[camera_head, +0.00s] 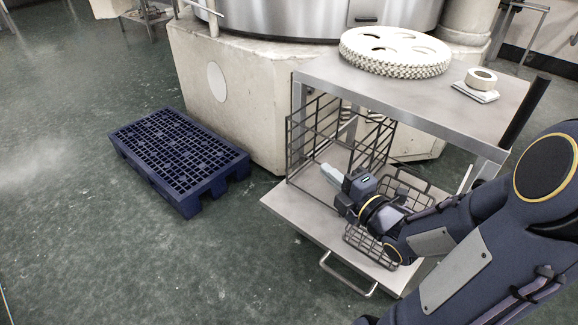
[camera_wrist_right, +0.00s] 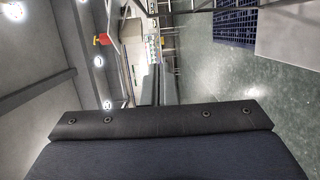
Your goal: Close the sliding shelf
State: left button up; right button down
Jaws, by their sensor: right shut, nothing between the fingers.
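The sliding shelf (camera_head: 300,208) is a flat grey metal tray low in the metal cart. It sticks out of the cart's front, with a bar handle (camera_head: 347,280) on its front edge. My right gripper (camera_head: 331,173) is shut and empty, with pale fingers pointing left over the shelf, beside the wire baskets. I cannot tell whether it touches anything. My right forearm hides part of the shelf's right side. My left gripper is in neither view.
A tall wire basket (camera_head: 297,150) and a lower one (camera_head: 358,241) stand on the shelf. The cart top (camera_head: 410,95) carries a toothed white disc (camera_head: 395,50) and a tape roll (camera_head: 481,78). A blue pallet (camera_head: 180,153) lies left; the floor in front is clear.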

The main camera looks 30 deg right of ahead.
aim_at(309, 135)
jog(key=w+d+b, duration=0.1)
jog(key=w+d, duration=0.1)
jog(key=w, duration=0.9)
jog(key=shift+w, duration=0.25)
jog(key=shift+w+d, duration=0.25)
jog(key=shift+d, duration=0.4)
jog(key=w+d, duration=0.2)
jog(key=d, duration=0.3)
jog(key=w+d, duration=0.2)
jog(key=d, duration=0.3)
jog(key=w+d, duration=0.2)
jog(key=d, duration=0.3)
jog(key=shift+w, duration=0.1)
jog(key=shift+f, duration=0.1)
